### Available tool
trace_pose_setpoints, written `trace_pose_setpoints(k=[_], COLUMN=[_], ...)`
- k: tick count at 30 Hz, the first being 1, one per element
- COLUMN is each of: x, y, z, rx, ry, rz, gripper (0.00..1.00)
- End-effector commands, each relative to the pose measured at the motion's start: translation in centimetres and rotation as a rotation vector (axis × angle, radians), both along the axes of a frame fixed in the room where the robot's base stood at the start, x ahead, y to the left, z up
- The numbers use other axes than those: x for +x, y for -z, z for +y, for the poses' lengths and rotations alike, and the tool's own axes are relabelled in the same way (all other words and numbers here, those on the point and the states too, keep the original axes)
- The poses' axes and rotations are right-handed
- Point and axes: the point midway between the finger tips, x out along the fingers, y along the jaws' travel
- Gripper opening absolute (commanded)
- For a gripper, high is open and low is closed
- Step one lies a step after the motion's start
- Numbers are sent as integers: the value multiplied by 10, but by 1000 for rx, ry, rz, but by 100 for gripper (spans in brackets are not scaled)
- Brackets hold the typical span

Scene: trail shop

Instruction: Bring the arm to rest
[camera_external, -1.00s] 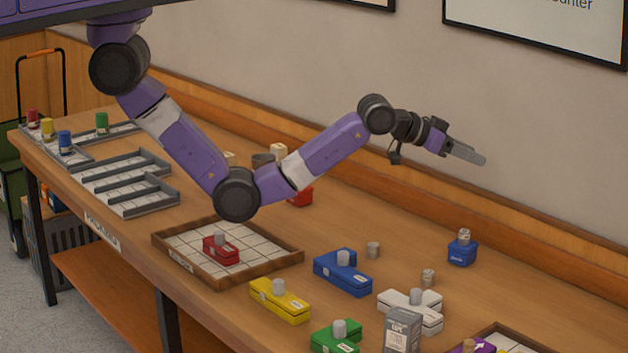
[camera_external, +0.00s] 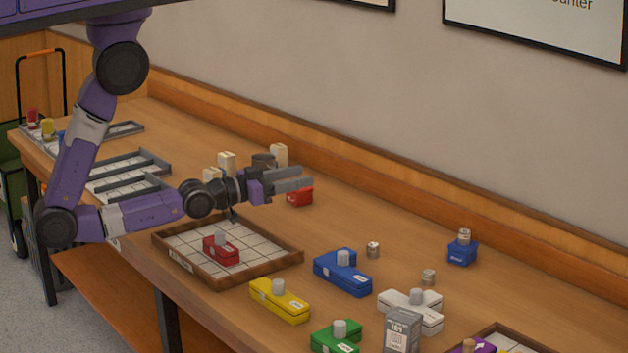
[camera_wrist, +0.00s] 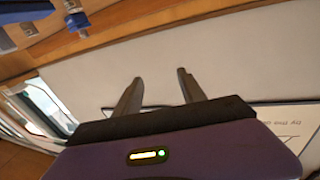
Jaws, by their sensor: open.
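My gripper (camera_external: 293,180) is open and empty in the external view, above the table behind the wood-framed tray, its fingers pointing right. The arm is folded back with its elbow low at the table's front edge. In the wrist view the two fingers of my gripper (camera_wrist: 158,92) stand apart with only wall between them. The wooden table (camera_external: 215,320) runs under the arm.
The tray (camera_external: 283,262) holds a red block (camera_external: 220,249). Another red block (camera_external: 299,197) lies close to the fingertips in the picture. Blue (camera_external: 342,273), yellow (camera_external: 279,300), green (camera_external: 336,338) and white (camera_external: 411,312) pieces stand to the right. Grey racks (camera_external: 130,178) are at left.

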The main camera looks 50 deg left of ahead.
Motion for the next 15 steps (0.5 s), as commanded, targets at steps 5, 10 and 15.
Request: trace_pose_setpoints(k=[5, 10, 15], x=[-66, -122, -173], y=[-5, -10, -6], z=[39, 66, 86], rx=[-5, -10, -7], ry=[-60, -124, -192], rz=[15, 65, 171], gripper=[48, 48, 48])
